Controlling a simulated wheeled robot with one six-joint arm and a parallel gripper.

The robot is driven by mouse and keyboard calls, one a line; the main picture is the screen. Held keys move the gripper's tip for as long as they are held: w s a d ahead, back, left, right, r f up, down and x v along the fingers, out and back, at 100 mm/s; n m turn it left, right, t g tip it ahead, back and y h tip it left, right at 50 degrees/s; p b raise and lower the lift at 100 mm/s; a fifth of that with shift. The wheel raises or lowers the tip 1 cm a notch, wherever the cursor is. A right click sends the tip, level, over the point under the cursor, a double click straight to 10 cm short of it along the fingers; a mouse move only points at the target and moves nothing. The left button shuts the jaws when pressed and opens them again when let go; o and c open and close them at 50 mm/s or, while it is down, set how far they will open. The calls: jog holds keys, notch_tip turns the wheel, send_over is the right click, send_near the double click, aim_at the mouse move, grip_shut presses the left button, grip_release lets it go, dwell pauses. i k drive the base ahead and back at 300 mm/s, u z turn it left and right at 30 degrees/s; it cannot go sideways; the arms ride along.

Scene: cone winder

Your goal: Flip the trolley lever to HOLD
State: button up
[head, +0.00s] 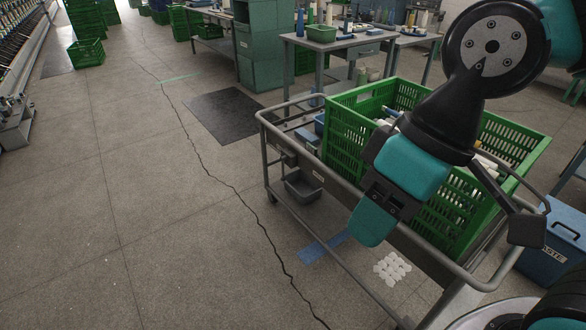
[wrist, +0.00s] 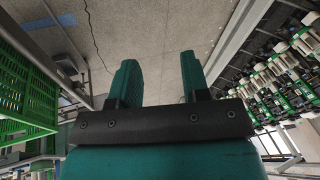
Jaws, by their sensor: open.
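The grey metal trolley (head: 262,125) stands right of centre in the head view, with a tubular rail around its top. A small dark fitting (head: 287,157) is on its near left side, with a pale label plate (head: 318,175) to the right of it. I cannot make out the lever or its setting. My gripper (head: 372,222) hangs in front of the trolley's near long side and hides part of it. In the wrist view my gripper (wrist: 158,62) has its two teal fingers apart, with only floor seen between them.
A green crate (head: 352,150) holding cones stands on the trolley. A blue waste bin (head: 555,245) is at the right. Workbenches (head: 330,42) stand behind. A dark mat (head: 222,114) lies on the floor. A winding machine (wrist: 285,80) shows in the wrist view.

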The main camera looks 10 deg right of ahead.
aim_at(283, 159)
jog(key=i, duration=0.9)
jog(key=k, duration=0.65)
jog(key=u, duration=0.8)
jog(key=i, duration=1.6)
jog(key=z, duration=0.7)
